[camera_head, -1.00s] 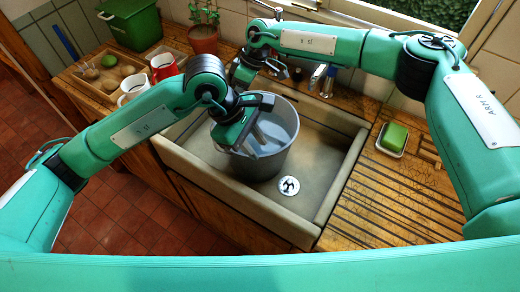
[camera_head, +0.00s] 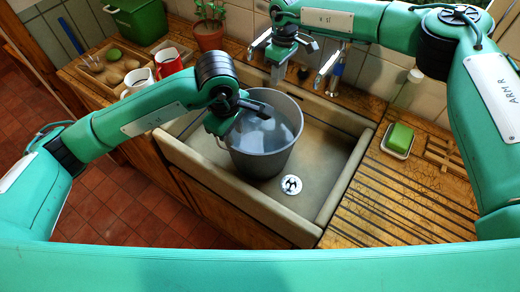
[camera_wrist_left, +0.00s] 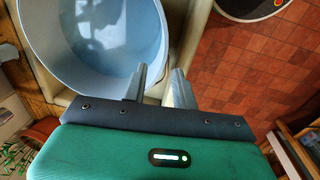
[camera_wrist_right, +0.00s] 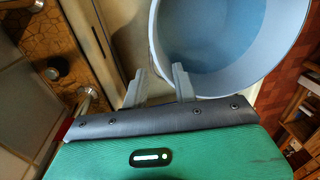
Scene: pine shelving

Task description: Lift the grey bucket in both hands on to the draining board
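The grey bucket (camera_head: 265,162) stands upright in the sink (camera_head: 325,170), towards its left end, and is pale blue inside. The grooved wooden draining board (camera_head: 385,215) lies right of the sink. My left gripper (camera_head: 228,122) is at the bucket's left rim. In the left wrist view its fingers (camera_wrist_left: 158,88) are apart, one over the bucket (camera_wrist_left: 95,40) and one outside it. My right gripper (camera_head: 278,75) is at the far side of the bucket. In the right wrist view its fingers (camera_wrist_right: 158,86) are apart beside the bucket's rim (camera_wrist_right: 158,45); whether they straddle it I cannot tell.
Green soap (camera_head: 399,137) in a white dish and a wooden rack (camera_head: 445,155) sit at the draining board's back. Its front is clear. Taps (camera_head: 328,68) stand behind the sink. Mugs (camera_head: 167,64), a potted plant (camera_head: 208,35) and a green bin (camera_head: 138,22) are at the left.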

